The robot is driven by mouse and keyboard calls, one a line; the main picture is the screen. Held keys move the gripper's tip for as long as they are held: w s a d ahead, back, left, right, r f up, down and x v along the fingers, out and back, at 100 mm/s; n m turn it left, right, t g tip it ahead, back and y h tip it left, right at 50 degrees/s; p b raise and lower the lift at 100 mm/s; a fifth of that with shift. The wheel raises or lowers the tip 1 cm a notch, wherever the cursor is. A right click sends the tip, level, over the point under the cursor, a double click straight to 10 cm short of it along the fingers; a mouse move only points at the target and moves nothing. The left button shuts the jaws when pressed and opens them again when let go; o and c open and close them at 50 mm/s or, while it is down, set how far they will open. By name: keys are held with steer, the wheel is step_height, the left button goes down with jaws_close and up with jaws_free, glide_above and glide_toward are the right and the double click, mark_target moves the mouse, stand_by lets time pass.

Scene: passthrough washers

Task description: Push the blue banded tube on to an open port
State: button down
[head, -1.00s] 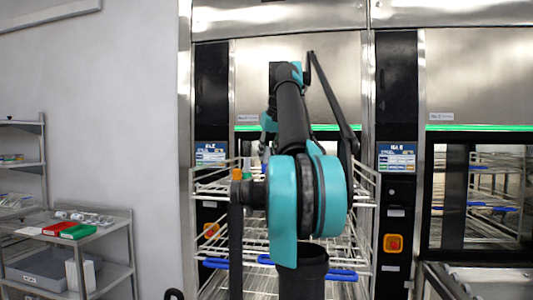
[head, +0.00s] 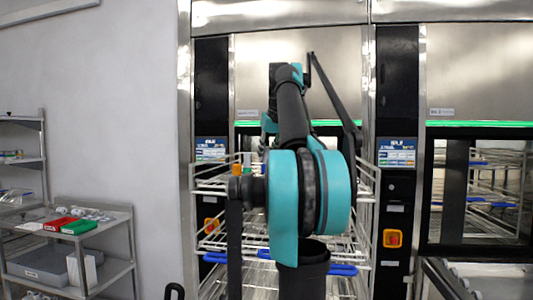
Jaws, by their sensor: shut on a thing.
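My arm fills the middle of the head view and reaches into the open washer. My gripper is hidden behind my own arm, so its jaws and anything in them do not show. A wire rack (head: 213,186) stands in the open washer, behind and around my arm. I cannot make out the blue banded tube or an open port on the rack.
Blue bars (head: 342,270) cross the rack's lower front. A second washer (head: 485,195) with racks behind glass stands at the right. A metal trolley (head: 120,225) at the left carries a red box (head: 60,223), a green box (head: 79,227) and a grey bin (head: 45,264).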

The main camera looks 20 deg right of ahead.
steer(key=shift+f, duration=0.45)
steer(key=c, duration=1.2)
jaws_free()
steer(key=v, duration=1.2)
steer(key=shift+s, duration=0.1)
